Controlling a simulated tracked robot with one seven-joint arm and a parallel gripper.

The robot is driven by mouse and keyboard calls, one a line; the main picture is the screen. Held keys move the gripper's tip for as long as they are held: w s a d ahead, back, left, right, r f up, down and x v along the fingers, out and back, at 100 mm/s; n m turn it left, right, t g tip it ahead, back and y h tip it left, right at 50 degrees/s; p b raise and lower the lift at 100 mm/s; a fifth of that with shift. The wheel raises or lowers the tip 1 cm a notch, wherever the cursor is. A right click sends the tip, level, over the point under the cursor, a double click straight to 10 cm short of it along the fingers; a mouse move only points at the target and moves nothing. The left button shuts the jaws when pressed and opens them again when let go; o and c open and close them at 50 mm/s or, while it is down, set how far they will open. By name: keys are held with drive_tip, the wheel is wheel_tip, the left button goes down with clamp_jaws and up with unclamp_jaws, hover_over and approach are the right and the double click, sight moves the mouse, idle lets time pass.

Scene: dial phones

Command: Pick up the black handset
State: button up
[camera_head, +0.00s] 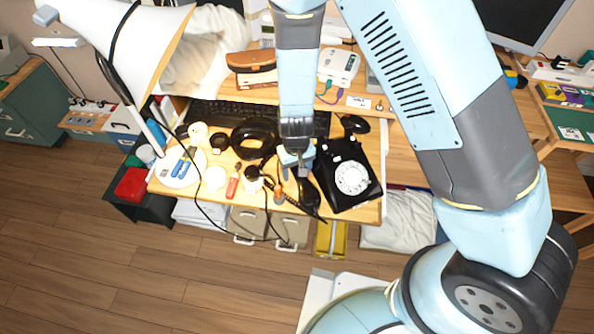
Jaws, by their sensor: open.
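A black dial phone (334,180) with a white dial sits at the right front of the wooden desk (376,212). A dark elongated shape that looks like the black handset (308,192) lies off the phone, just to its left, near the front edge. My gripper (296,160) points down over the desk, just behind the handset in the picture. Its jaws are open and look empty. My gripper partly hides the handset's far end, and I cannot tell how high the jaws are above it.
Black headphones (254,138), a screwdriver (280,192), a red-handled tool (233,184) and cables lie left of the gripper. A lamp (130,45) stands at the left. A keyboard (215,112) and mouse (354,124) lie behind. The floor in front (130,280) is clear.

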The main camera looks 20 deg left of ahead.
clamp_jaws()
idle(0.5)
